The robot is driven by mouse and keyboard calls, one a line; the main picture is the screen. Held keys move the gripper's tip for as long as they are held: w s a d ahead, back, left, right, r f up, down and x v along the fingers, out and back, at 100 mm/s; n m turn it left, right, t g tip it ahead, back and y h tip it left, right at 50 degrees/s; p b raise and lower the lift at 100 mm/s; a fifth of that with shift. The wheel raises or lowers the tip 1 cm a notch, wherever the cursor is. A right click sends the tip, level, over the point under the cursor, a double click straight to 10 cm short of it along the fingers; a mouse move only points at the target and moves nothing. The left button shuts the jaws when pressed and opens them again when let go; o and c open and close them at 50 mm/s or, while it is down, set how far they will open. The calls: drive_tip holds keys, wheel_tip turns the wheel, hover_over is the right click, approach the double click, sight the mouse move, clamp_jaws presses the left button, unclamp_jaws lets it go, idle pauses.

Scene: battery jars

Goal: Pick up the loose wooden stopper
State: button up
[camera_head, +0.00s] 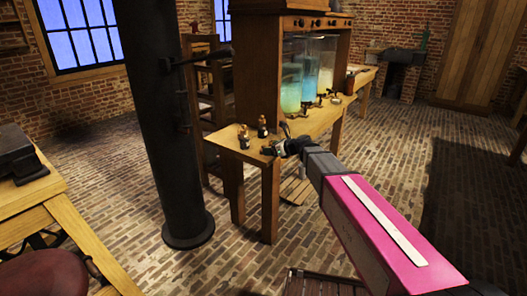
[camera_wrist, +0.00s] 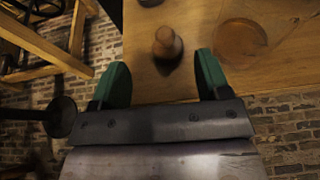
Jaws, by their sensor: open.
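The loose wooden stopper (camera_wrist: 167,43) is a small brown turned piece on the wooden tabletop (camera_wrist: 155,88) in the wrist view. My gripper (camera_wrist: 160,72) is open, with a green fingertip to either side in the picture. The stopper shows between the fingers' lines, slightly beyond their tips, and no contact is visible. In the head view my gripper (camera_head: 275,148) is at the near corner of the bench (camera_head: 320,122). I cannot make out the stopper there; the gripper may hide it.
Two small dark bottles (camera_head: 244,137) (camera_head: 262,127) stand on the bench close to my gripper. Large glass jars (camera_head: 292,85) stand in the wooden cabinet (camera_head: 258,60) behind. A round wooden disc or mark (camera_wrist: 240,42) lies right of the stopper. A black column (camera_head: 170,120) stands left.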

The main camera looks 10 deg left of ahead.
sight(264, 146)
drive_tip(key=x, duration=0.3)
drive_tip(key=w+x, duration=0.1)
drive_tip(key=x, duration=0.1)
drive_tip(key=shift+a+r, duration=0.2)
drive_tip(key=shift+r, duration=0.1)
drive_tip(key=c, duration=1)
